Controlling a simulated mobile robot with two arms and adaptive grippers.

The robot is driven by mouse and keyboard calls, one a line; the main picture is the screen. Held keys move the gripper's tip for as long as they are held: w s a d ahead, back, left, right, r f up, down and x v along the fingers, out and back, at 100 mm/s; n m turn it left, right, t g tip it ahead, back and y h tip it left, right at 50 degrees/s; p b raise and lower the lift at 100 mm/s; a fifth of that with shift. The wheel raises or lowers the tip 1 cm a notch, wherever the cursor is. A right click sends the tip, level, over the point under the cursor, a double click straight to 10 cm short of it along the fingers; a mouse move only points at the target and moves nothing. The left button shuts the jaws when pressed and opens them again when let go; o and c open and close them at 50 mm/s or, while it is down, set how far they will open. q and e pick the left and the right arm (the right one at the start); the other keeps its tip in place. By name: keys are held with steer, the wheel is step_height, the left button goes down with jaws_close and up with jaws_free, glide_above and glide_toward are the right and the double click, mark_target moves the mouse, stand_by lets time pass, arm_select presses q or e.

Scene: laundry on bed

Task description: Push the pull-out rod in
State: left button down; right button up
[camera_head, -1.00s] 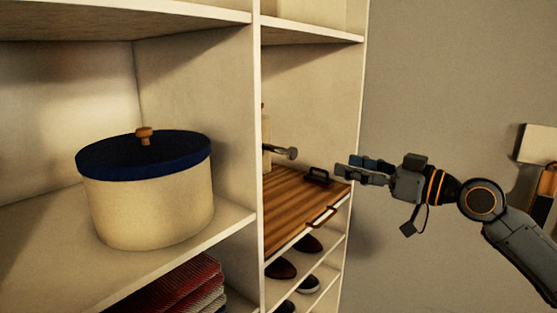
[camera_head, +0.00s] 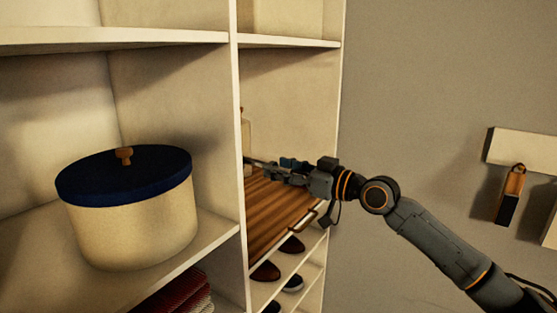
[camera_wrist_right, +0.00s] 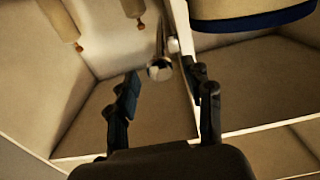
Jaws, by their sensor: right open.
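The pull-out rod shows in the right wrist view as a shiny round metal end (camera_wrist_right: 160,68) on a thin shaft beside the divider panel. It lies ahead of and between the two dark fingers of my right gripper (camera_wrist_right: 163,100), which is open and empty. I see no contact between them. In the head view my right gripper (camera_head: 264,163) reaches leftward into the right-hand compartment, above the brown wooden board, and the rod cannot be made out behind it. My left gripper is not in view.
A cream round box with a blue lid (camera_head: 125,210) stands in the left compartment. A brown slatted board (camera_head: 275,210) lies below my gripper, with shoes (camera_head: 291,245) on shelves under it. The divider panel (camera_head: 238,120) is close to my fingers. A wall rack (camera_head: 515,148) is at right.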

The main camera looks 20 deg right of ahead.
steer(key=shift+w+a, duration=0.4)
steer(key=shift+w, duration=0.05)
